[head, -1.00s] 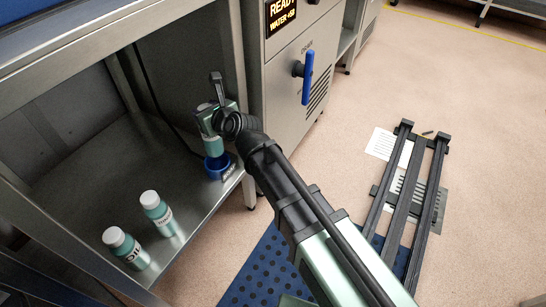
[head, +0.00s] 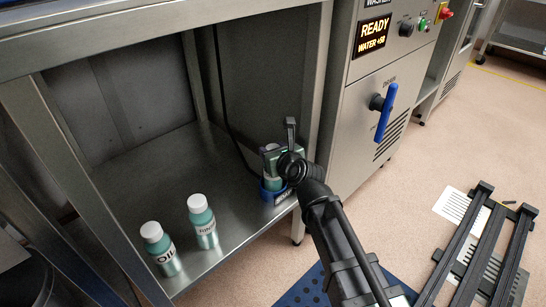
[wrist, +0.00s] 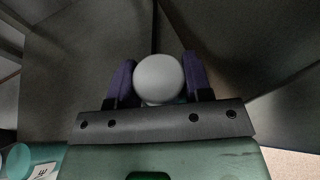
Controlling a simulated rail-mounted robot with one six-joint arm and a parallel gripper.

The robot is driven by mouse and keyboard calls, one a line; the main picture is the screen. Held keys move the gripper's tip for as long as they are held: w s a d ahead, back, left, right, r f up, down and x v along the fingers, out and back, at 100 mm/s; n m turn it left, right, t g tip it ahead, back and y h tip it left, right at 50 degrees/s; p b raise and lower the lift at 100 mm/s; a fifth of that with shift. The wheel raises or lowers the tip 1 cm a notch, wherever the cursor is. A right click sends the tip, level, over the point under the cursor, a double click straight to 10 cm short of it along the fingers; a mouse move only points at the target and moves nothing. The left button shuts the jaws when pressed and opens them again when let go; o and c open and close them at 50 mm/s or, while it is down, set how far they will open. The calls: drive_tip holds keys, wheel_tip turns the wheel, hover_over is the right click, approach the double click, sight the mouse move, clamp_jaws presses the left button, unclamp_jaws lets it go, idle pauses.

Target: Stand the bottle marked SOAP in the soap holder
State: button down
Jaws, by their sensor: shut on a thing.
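A teal bottle (head: 271,184) with a white cap (wrist: 158,80) is between the fingers of my gripper (head: 272,168). My gripper is shut on it; the two purple fingers flank the cap in the wrist view.
Two other teal bottles with white caps stand on the metal shelf (head: 150,185): one marked OIL (head: 160,248), one with an unclear label (head: 202,222). A shelf post (head: 313,110) and the washer cabinet (head: 355,130) with a blue handle (head: 386,112) are close to the right.

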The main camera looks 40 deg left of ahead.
drive_tip(key=shift+f+b, duration=0.35)
drive_tip(key=shift+b, duration=0.05)
drive_tip(key=c, duration=0.5)
unclamp_jaws()
drive_tip(key=shift+c, duration=0.2)
drive_tip(key=shift+r, duration=0.1)
